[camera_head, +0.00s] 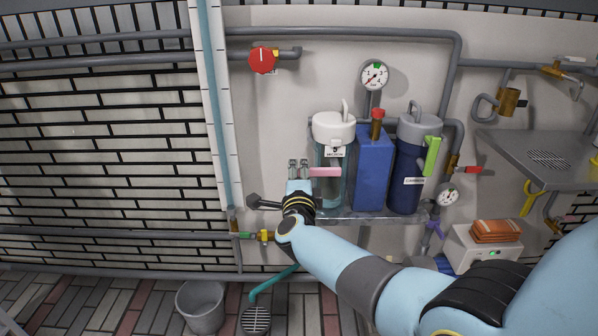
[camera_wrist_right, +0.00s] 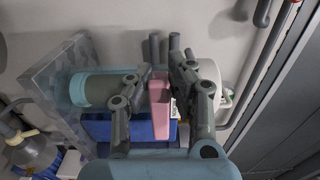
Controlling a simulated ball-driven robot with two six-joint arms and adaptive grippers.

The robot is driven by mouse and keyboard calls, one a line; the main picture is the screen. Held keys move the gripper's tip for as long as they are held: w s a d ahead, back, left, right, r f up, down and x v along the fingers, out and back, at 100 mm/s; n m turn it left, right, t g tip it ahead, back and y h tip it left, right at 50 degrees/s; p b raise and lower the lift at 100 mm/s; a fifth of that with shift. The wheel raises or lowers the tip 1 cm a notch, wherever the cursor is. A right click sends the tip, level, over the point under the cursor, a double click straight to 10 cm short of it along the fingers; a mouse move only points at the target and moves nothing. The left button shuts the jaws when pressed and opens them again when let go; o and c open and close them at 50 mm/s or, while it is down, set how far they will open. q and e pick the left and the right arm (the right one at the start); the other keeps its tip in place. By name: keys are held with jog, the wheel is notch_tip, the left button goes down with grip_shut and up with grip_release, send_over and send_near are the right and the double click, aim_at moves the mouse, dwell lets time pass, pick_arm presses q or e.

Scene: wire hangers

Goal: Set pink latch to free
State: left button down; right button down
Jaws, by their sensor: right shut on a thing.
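The pink latch (camera_head: 325,172) is a short bar on the clear filter housing (camera_head: 333,131) with the white cap. It lies roughly level in the head view, across the front of the housing just below the cap. My right gripper (camera_head: 299,168) is at the left end of the latch, its fingers shut on it. In the right wrist view the pink latch (camera_wrist_right: 160,106) sits between the two dark fingers of my right gripper (camera_wrist_right: 158,76). The fingers hide part of the latch. My left gripper is not in view.
A blue block (camera_head: 372,168) and a navy housing with a green latch (camera_head: 431,157) stand close to the right. A dark-handled lever (camera_head: 258,203) is left of my wrist. A red valve knob (camera_head: 262,60) and a gauge (camera_head: 374,75) are above.

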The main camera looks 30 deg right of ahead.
jog(key=c, duration=1.3)
grip_release()
jog(key=shift+s+a+f, duration=0.1)
jog(key=shift+a+f, duration=0.1)
jog(key=shift+f, duration=0.2)
jog(key=shift+o, duration=0.7)
jog(key=shift+d+r, duration=0.1)
jog(key=shift+r, duration=0.05)
jog(key=v, duration=1.2)
